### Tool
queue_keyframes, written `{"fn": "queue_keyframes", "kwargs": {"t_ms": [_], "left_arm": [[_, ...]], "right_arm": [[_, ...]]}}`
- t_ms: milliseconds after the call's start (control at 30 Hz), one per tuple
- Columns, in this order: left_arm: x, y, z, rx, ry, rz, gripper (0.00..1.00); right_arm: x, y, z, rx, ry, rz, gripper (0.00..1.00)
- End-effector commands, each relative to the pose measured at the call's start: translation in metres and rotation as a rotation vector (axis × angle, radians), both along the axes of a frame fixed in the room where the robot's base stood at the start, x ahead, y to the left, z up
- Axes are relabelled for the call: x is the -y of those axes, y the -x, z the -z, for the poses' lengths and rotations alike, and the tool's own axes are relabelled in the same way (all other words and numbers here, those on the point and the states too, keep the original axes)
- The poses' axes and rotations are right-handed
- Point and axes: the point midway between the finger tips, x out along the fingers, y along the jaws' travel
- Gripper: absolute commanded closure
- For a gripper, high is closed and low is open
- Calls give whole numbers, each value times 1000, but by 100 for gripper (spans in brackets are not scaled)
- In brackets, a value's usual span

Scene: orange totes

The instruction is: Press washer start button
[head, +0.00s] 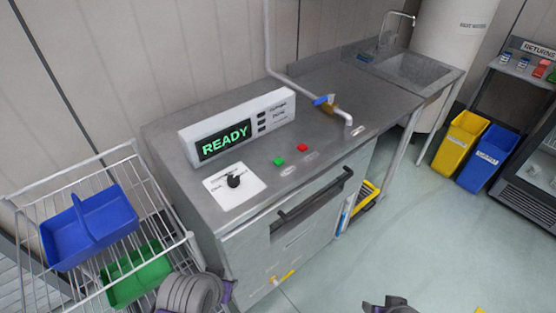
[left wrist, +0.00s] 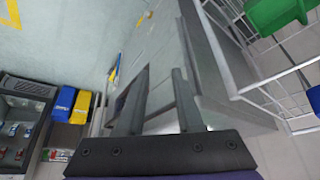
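The washer (head: 300,215) is a grey steel unit with a door handle on its front. Its control box shows a green "READY" display (head: 224,141). A green button (head: 279,161) and a red button (head: 302,147) sit on the top near the front edge; their labels are too small to read. My left gripper (left wrist: 160,85) is open and empty in the left wrist view, apart from the buttons. Only a piece of my right arm shows at the bottom of the head view, fingers not visible.
A wire rack (head: 95,215) with a blue caddy (head: 90,228) and a green caddy (head: 137,272) stands left of the washer. Yellow (head: 459,141) and blue (head: 487,158) bins stand right.

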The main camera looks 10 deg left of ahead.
Motion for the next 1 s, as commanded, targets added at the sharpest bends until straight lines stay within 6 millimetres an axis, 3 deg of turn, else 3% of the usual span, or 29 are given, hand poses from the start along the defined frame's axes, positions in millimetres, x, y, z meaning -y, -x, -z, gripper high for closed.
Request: {"fn": "queue_keyframes", "kwargs": {"t_ms": [33, 167, 200, 1000], "left_arm": [[0, 0, 0, 0, 0, 0, 75], [0, 0, 0, 0, 0, 0, 99], [0, 0, 0, 0, 0, 0, 100], [0, 0, 0, 0, 0, 0, 100]], "right_arm": [[0, 0, 0, 0, 0, 0, 45], [0, 0, 0, 0, 0, 0, 45], [0, 0, 0, 0, 0, 0, 45], [0, 0, 0, 0, 0, 0, 45]]}}
